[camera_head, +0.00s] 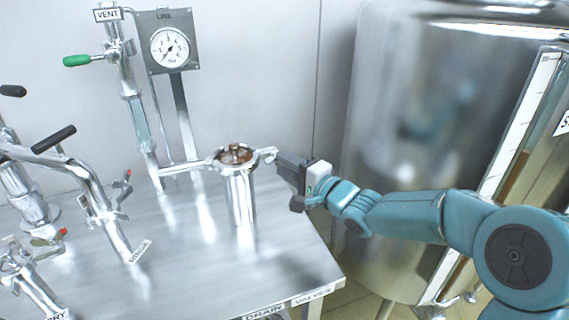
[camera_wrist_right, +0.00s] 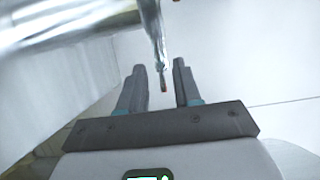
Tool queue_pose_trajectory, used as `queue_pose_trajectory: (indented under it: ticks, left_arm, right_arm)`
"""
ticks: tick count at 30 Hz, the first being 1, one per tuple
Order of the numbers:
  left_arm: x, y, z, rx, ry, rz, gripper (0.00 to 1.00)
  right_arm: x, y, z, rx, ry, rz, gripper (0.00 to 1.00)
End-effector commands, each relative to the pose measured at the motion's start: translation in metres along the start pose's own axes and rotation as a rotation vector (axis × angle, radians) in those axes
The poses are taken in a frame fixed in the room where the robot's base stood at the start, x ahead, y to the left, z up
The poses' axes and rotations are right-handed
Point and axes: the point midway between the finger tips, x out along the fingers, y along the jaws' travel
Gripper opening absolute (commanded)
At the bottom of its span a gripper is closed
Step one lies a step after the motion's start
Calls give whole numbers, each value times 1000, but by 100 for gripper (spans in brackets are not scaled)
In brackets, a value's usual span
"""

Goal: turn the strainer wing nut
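The strainer (camera_head: 241,198) is an upright shiny metal cylinder near the table's right side. Its round top is open and shows a brownish inside (camera_head: 235,155). A small silver piece that looks like the wing nut (camera_head: 268,153) sticks out at the right of its rim; its exact shape is too small to tell. My right gripper (camera_head: 279,160) is just right of this piece; whether they touch is unclear. In the right wrist view my right gripper (camera_wrist_right: 159,82) has its fingers apart, with nothing clearly held. A blurred metal cylinder (camera_wrist_right: 70,22) fills the upper left there. My left gripper is not in view.
A pressure gauge (camera_head: 169,48) and a vent pipe with a green handle (camera_head: 77,60) stand behind the strainer. Pipes and a black-handled valve (camera_head: 54,139) crowd the left. A large metal tank (camera_head: 420,120) stands at the right. The table's front middle (camera_head: 200,280) is clear.

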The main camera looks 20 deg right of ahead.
Motion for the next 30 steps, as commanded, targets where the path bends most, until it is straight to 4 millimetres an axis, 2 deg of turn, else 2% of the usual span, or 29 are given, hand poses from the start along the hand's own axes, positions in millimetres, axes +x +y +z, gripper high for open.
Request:
queue_pose_trajectory:
  ticks: [4,12,14,15,23,30]
  left_arm:
    - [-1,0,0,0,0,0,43]
    - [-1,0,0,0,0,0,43]
    - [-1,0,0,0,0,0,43]
    - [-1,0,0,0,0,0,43]
    - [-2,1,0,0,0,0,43]
    - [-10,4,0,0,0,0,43]
  right_arm:
    - [10,0,0,0,0,0,33]
    - [11,0,0,0,0,0,33]
    - [11,0,0,0,0,0,13]
    - [11,0,0,0,0,0,0]
    - [11,-1,0,-4,1,1,0]
    - [11,-4,0,-66,2,27,0]
